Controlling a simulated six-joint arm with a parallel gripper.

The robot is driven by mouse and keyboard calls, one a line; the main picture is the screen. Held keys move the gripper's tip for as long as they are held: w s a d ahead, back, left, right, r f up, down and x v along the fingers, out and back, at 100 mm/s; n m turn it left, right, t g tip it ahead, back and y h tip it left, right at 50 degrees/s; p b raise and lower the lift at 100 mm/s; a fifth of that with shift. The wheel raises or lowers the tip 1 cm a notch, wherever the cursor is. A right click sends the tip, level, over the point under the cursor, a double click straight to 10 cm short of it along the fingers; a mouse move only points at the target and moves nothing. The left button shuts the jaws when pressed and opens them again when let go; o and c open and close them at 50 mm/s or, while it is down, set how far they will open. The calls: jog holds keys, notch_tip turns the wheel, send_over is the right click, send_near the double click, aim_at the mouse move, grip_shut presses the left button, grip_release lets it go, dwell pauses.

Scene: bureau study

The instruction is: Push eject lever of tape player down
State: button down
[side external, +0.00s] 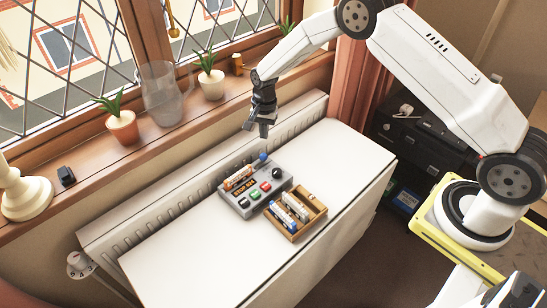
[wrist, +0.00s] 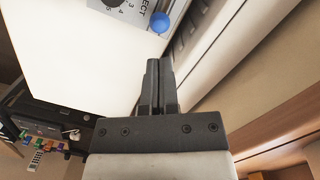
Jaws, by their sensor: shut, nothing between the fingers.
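The grey tape player (side external: 245,204) stands on the white table, with coloured buttons, a dark round knob (side external: 277,173) and a cassette (side external: 238,178) at its back left. Its eject lever ends in a blue ball (side external: 263,156) at the back edge. My gripper (side external: 264,135) is shut and empty, pointing down above the ball, with a visible gap. In the wrist view the closed fingertips (wrist: 159,64) are apart from the ball. Most of the player is outside that view.
A ribbed radiator (side external: 130,231) runs behind the white table (side external: 345,160). Potted plants (side external: 122,127), a glass jug (side external: 162,95) and a lamp base (side external: 25,195) stand on the sill. The table's right part is clear.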

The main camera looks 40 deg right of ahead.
jog(key=shift+s+a+f, duration=0.1)
jog(key=shift+a+f, duration=0.05)
jog(key=shift+f, duration=1.25)
jog(key=shift+s+a+f, duration=0.1)
jog(key=shift+f, duration=1.3)
jog(key=shift+s+a+f, duration=0.1)
jog(key=shift+f, duration=0.7)
jog(key=shift+w+d+r, duration=0.35)
jog(key=shift+w+d, duration=0.1)
jog(key=shift+d, duration=0.25)
jog(key=shift+w+d+r, duration=0.3)
jog(key=shift+w+d, duration=0.15)
jog(key=shift+d, duration=0.2)
notch_tip(320, 180, up, 8)
jog(key=shift+w+d, duration=0.2)
jog(key=shift+d, duration=0.15)
